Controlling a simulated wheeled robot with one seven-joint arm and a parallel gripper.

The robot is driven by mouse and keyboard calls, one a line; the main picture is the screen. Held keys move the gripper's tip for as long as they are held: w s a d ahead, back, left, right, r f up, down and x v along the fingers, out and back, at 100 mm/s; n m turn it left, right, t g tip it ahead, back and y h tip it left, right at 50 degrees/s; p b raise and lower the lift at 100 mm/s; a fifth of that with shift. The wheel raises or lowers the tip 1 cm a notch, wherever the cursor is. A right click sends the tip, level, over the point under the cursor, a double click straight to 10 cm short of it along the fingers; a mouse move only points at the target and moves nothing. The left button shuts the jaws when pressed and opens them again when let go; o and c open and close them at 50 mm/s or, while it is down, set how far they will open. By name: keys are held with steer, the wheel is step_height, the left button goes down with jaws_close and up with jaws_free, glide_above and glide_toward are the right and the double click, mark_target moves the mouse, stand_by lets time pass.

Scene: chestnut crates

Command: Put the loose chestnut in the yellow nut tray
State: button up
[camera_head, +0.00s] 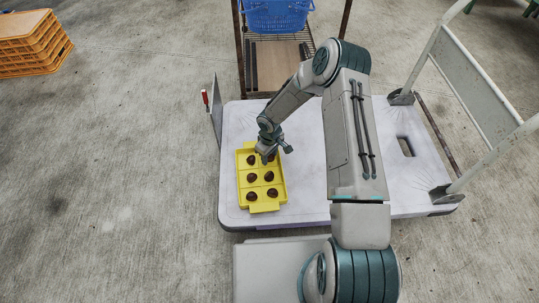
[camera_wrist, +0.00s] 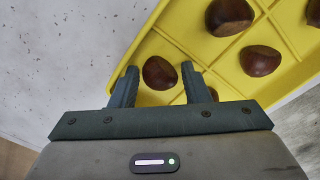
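The yellow nut tray (camera_head: 241,186) lies on the left part of the white platform and shows at the top right of the wrist view (camera_wrist: 205,45). Several brown chestnuts sit in its compartments, such as one in the left row (camera_head: 252,178) and one in the wrist view (camera_wrist: 260,61). My gripper (camera_head: 274,154) is low over the tray's far end. In the wrist view its fingers (camera_wrist: 158,70) are apart, on either side of a chestnut (camera_wrist: 158,74) that appears to lie in the tray, with narrow gaps. Another chestnut is partly hidden behind the right finger. I see no chestnut outside the tray.
The white platform (camera_head: 300,190) is clear around the tray. A blue basket (camera_head: 277,15) on a rack stands beyond it. A white frame handle (camera_head: 480,85) rises at the right. Orange crates (camera_head: 33,45) stand at the far left on concrete.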

steer(key=shift+r, duration=0.15)
step_height(320, 180, up, 12)
steer(key=p, duration=0.5)
step_height(320, 180, up, 10)
steer(key=m+h, duration=0.1)
glide_above(270, 156)
steer(key=s+d, duration=0.2)
steer(key=d, duration=0.2)
steer(key=s+d+r+m+h, duration=0.1)
steer(key=s+d+r+m, duration=0.1)
steer(key=s+r, duration=0.3)
steer(key=s+d+r+m, duration=0.1)
steer(key=s+d+r, duration=0.15)
steer(key=r, duration=0.35)
steer(key=s+d+r+m+y, duration=0.1)
steer(key=s+r+m, duration=0.1)
steer(key=s+r, duration=0.3)
steer(key=s+d+r+m+t, duration=0.1)
steer(key=s+r+m, duration=0.2)
steer(key=s, duration=0.8)
step_height(270, 156, up, 2)
steer(key=shift+s+r+y, duration=0.25)
steer(key=shift+s+y, duration=0.1)
steer(key=shift+y, duration=0.05)
